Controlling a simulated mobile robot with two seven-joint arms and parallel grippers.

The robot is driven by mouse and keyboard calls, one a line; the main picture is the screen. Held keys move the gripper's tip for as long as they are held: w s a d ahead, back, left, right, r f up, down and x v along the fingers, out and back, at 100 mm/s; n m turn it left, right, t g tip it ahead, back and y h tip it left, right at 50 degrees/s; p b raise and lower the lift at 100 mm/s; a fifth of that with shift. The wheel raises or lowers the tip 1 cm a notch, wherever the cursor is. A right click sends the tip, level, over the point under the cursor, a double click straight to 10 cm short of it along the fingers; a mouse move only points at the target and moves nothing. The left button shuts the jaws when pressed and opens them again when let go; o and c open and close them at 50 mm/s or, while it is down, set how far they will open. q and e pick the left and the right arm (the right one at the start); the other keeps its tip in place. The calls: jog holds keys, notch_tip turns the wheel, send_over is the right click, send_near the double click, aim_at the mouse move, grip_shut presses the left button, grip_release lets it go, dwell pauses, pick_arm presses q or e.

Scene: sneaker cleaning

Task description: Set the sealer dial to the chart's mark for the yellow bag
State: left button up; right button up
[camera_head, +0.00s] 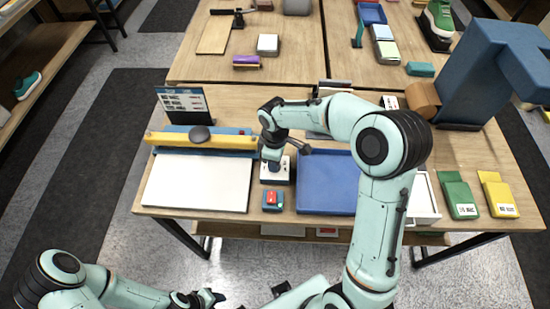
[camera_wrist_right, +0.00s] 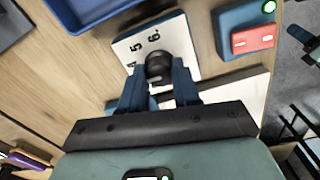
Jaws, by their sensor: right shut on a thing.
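The dial (camera_wrist_right: 159,66) is a round black knob on a white plate (camera_wrist_right: 180,32) printed with numbers; 4, 5 and 6 show, and the others are hidden. My right gripper (camera_wrist_right: 157,82) is shut on the knob, with a blue finger on either side. I cannot tell where the dial points. In the head view the dial box (camera_head: 275,177) is beside the sealer (camera_head: 200,142) with its yellow bar. The chart (camera_head: 184,103) stands behind the sealer, its text too small to read. The yellow bag (camera_head: 497,195) lies at the far right. My left gripper (camera_head: 205,298) is low, off the table.
A red-topped blue block (camera_head: 273,201) sits just in front of the dial box. A blue tray (camera_head: 325,184) lies to its right and a white board (camera_head: 195,183) to its left. A green bag (camera_head: 458,195) lies beside the yellow one. A big blue machine (camera_head: 485,75) stands at the back right.

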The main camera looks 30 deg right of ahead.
pick_arm(q)
jog(key=shift+w+r+p, duration=0.4)
jog(key=shift+w+r, duration=0.1)
jog(key=shift+r, duration=0.1)
pick_arm(e)
jog(key=shift+w+r+n, duration=0.1)
jog(key=shift+n, duration=1.9)
jog(key=o, duration=1.1)
jog(key=shift+c, duration=0.2)
pick_arm(q)
jog(key=shift+w+r+p, duration=0.6)
jog(key=shift+w+r, duration=0.15)
jog(key=shift+r, duration=0.05)
pick_arm(e)
notch_tip(320, 180, up, 13)
jog(key=shift+r, duration=0.15)
pick_arm(q)
jog(key=shift+s, duration=0.1)
